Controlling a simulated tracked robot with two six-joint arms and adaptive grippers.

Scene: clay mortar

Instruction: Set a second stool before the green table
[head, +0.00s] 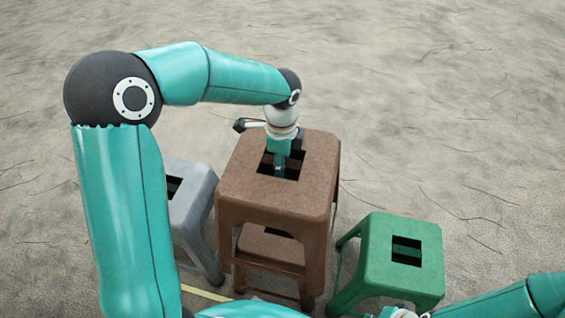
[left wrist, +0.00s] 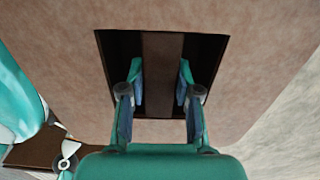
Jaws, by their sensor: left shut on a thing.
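A brown stool (head: 310,150) with a square hole in its seat stands out in the middle of the head view. My left gripper (head: 279,170) reaches down into that hole. In the left wrist view its two fingers (left wrist: 160,95) sit on either side of the brown bar (left wrist: 161,60) across the hole, shut on it. A second brown seat (head: 270,252) with a dark hole shows lower down, between the upper stool's legs. A small green stool-shaped table (head: 425,245) stands to the right.
A grey stool (head: 195,185) stands at the left, partly hidden by my left arm and close to the brown stool. The sandy ground (head: 440,100) behind and to the right is clear. My right arm comes in at the lower right, near the green table.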

